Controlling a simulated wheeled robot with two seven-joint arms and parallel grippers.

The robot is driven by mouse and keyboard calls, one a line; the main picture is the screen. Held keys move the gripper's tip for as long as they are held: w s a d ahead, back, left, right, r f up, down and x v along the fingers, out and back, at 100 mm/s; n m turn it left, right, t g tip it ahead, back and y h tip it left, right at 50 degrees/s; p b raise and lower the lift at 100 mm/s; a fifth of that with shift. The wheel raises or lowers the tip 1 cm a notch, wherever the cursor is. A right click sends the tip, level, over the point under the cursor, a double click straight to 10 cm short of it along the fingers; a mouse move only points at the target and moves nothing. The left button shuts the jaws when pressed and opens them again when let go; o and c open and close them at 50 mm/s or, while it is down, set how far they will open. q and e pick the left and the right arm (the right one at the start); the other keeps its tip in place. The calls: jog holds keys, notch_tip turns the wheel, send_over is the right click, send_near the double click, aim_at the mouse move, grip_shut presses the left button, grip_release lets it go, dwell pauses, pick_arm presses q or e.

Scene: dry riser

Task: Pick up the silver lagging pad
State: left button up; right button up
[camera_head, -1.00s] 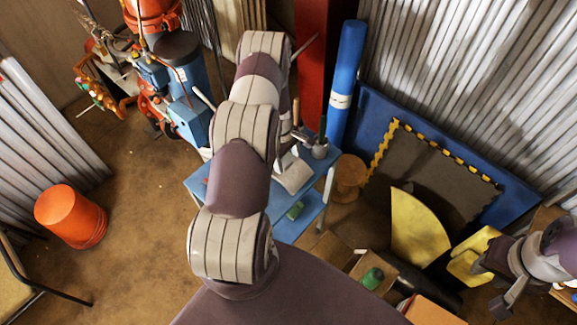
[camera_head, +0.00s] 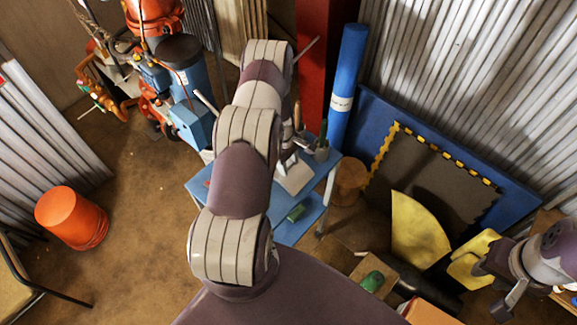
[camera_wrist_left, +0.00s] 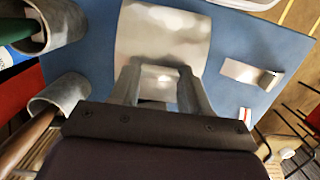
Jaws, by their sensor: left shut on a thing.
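The silver lagging pad (camera_wrist_left: 163,38) is a pale metallic, slightly curved sheet over the blue table top. In the head view the pad (camera_head: 293,177) shows beside my left forearm, which hides part of it. My left gripper (camera_wrist_left: 158,88) has its two fingers at the pad's near edge and is shut on it. I cannot tell whether the pad is clear of the table. My right gripper (camera_head: 492,278) is at the right edge of the head view, away from the table; its jaw gap is not clear.
The blue table (camera_head: 328,168) carries grey cups (camera_wrist_left: 62,22) with handled tools and a small metal plate (camera_wrist_left: 250,73). A blue roll (camera_head: 345,85) and red post (camera_head: 312,65) stand behind. An orange bucket (camera_head: 71,217) stands on open floor at left.

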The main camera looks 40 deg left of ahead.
pick_arm(q)
notch_tip(320, 180, up, 2)
jog(key=shift+r+b, duration=0.25)
jog(key=shift+b, duration=0.45)
jog(key=s+d+r+b, duration=0.3)
jog(key=s+d+r, duration=0.45)
jog(key=d, duration=0.25)
jog(key=w+d+m+y+b, duration=0.1)
jog(key=w+d+m, duration=0.2)
jog(key=w+m, duration=0.2)
jog(key=w+d+f+m+g+b, duration=0.1)
jog(key=w+m, duration=0.4)
jog(key=m, duration=0.7)
jog(key=d+b, duration=0.1)
jog(key=d, duration=0.1)
jog(key=shift+d+f+g+y, duration=0.15)
jog(key=shift+d+g+y, duration=0.15)
jog(key=shift+d+y, duration=0.1)
